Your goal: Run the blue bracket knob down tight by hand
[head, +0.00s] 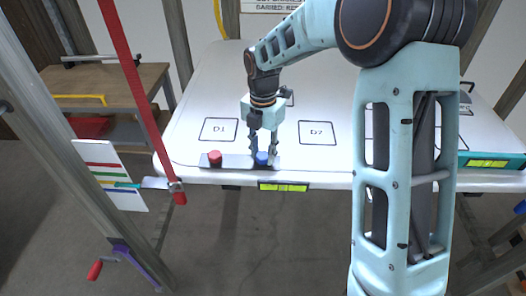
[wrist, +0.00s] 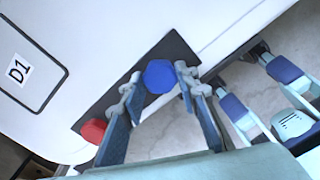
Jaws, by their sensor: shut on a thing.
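The blue bracket knob (head: 262,158) stands on a dark bracket plate at the front edge of the white roof panel. In the wrist view the blue knob (wrist: 159,76) shows a faceted top and sits between my fingertips. My gripper (head: 262,150) points down over it, with a finger on each side; it also shows in the wrist view (wrist: 158,80). The gripper is shut on the blue knob. A red knob (head: 215,157) stands on the same plate (head: 238,161) to the left, apart from my gripper. The knob's underside and thread are hidden.
A red strap (head: 128,60) hangs down to a hook left of the panel. A wooden bench (head: 130,85) stands behind at left. A yellow-green level (head: 283,187) sits at the panel's front edge.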

